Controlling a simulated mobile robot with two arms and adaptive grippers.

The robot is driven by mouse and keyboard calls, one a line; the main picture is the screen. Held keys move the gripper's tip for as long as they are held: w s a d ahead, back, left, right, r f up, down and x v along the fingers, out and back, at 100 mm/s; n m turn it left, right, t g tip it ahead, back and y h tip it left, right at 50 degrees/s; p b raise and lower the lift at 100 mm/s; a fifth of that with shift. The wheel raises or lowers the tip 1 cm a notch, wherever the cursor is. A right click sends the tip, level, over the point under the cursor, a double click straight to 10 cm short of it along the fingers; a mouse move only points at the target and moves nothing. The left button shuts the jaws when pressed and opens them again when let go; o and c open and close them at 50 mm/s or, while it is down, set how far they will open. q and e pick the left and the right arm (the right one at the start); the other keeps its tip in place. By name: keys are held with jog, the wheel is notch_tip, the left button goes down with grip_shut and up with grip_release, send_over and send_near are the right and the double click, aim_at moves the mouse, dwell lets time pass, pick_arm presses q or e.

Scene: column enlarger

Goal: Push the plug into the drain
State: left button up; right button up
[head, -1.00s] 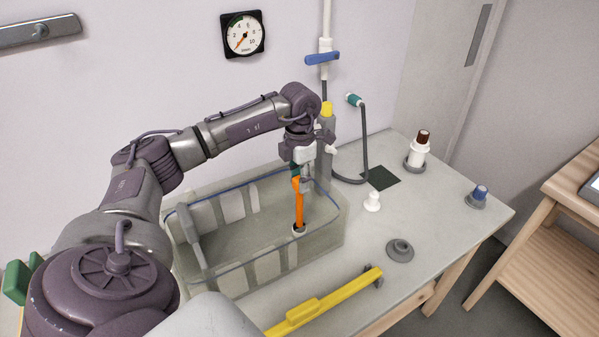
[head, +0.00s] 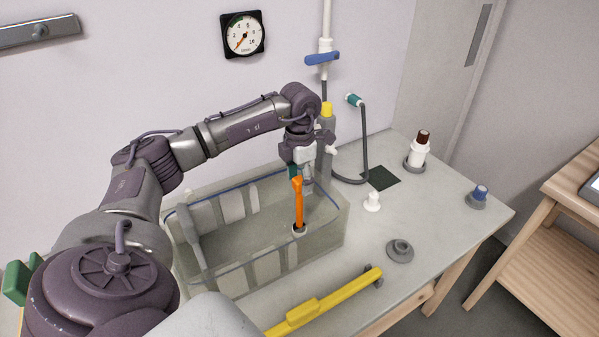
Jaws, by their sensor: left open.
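The orange plug (head: 298,205) stands upright inside the clear tank, its foot at a pale ring that looks like the drain (head: 299,231) in the tank floor. I cannot tell how deep the foot sits in it. My left gripper (head: 302,180) is open at the upper end of the plug. It is partly hidden behind the plug's top, and it holds nothing that I can see. My right gripper is not in view.
The clear tank (head: 255,273) has blue edging and walls close around the plug.

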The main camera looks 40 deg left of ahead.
pick_arm(q)
jog(key=shift+r+p, duration=2.8)
jog(key=shift+r, duration=1.15)
notch_tip(320, 180, up, 12)
jog(key=shift+f, duration=0.1)
